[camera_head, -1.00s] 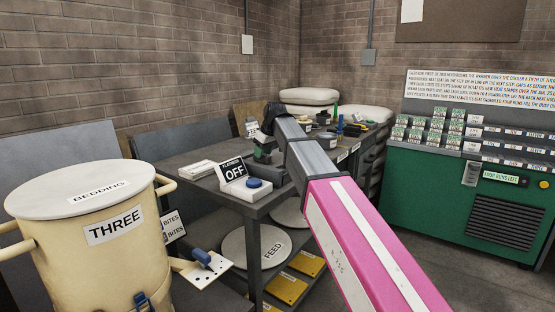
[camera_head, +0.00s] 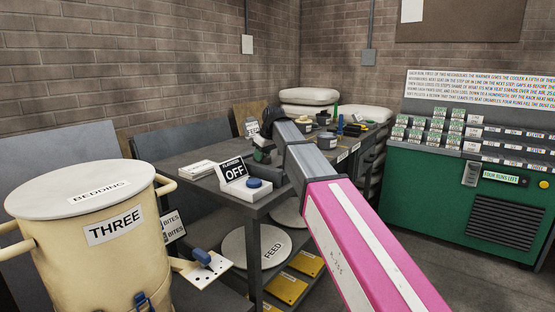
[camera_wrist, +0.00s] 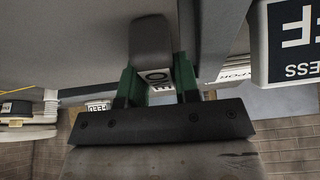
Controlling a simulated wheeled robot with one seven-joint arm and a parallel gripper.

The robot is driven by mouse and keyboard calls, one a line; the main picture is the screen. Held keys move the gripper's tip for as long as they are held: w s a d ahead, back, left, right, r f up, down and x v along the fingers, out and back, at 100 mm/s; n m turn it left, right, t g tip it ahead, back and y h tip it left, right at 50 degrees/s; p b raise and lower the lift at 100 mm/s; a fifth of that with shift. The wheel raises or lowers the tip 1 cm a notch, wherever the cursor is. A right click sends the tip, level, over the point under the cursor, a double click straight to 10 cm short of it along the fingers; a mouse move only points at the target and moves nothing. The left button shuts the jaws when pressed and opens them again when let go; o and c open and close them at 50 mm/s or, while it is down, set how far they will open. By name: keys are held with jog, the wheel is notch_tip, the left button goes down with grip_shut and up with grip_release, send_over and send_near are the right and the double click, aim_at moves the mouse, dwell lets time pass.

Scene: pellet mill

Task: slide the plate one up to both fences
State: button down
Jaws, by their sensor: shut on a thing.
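My gripper (camera_wrist: 157,82) has green fingers closed on a dark grey handle-like block (camera_wrist: 150,38) in the wrist view. A white label with black letters (camera_wrist: 158,78), partly hidden between the fingers, reads something like "ONE"; I take the block to be part of plate one. In the head view my gripper (camera_head: 263,150) is low over the dark workbench, behind the OFF sign, partly covered by my pink arm. The rest of the plate and both fences cannot be made out, so any gap between them cannot be judged.
A white stack (camera_head: 195,170) lies to the left. Pots and tools (camera_head: 327,141) crowd the back. A cream bin (camera_head: 95,240) stands front left.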

jog(key=shift+w+a+n, duration=0.3)
jog(key=shift+a, duration=0.25)
dwell(1.3)
jog(key=shift+s+a+n, duration=0.3)
jog(key=shift+s+a, duration=0.2)
jog(key=shift+s, duration=0.15)
dwell(0.9)
